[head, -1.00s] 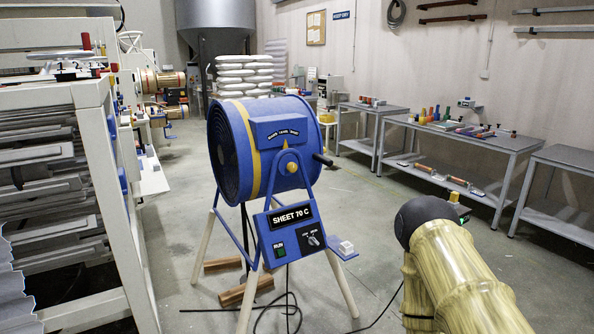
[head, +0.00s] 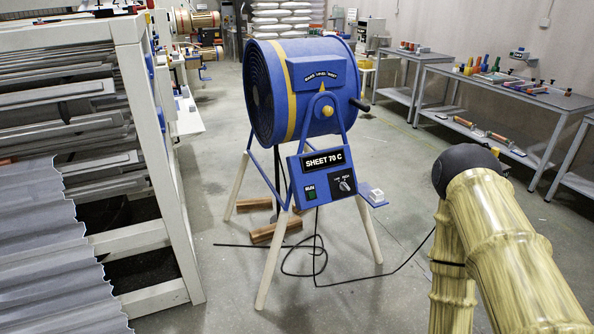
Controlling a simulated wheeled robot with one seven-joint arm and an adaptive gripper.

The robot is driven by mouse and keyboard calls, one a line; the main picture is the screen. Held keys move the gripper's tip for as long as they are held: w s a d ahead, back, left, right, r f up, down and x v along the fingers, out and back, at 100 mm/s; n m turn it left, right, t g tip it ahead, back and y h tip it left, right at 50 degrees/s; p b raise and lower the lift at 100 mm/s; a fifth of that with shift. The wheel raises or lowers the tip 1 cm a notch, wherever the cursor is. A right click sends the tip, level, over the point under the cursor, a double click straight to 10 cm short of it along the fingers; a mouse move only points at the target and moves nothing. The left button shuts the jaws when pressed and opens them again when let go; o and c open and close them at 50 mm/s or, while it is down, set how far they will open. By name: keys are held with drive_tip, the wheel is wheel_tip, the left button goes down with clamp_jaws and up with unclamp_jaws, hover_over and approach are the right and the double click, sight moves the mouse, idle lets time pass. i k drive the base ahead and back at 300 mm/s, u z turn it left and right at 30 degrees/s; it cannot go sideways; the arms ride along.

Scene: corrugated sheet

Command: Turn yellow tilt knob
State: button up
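The yellow tilt knob (head: 327,111) is a small round knob on the side of the blue drum fan (head: 298,90), at the top of its blue A-shaped bracket. The fan stands on pale legs in the middle of the head view. Below the knob is a blue control panel (head: 327,175) reading "SHEET 70 C", with a green RUN switch and a grey dial. My bamboo-patterned arm shows at the right, apart from the fan. My gripper is not in view.
A rack (head: 150,180) of sheets stands at the left, with corrugated sheet (head: 45,250) in front. A black cable (head: 345,284) lies on the floor by the fan. Wooden blocks (head: 275,230) lie beneath it. Benches (head: 500,85) line the right. Floor before the fan is mostly clear.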

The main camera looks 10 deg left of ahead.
sight(328, 110)
drive_tip(key=u, duration=0.6)
drive_tip(key=i, duration=1.15)
drive_tip(key=z, duration=0.25)
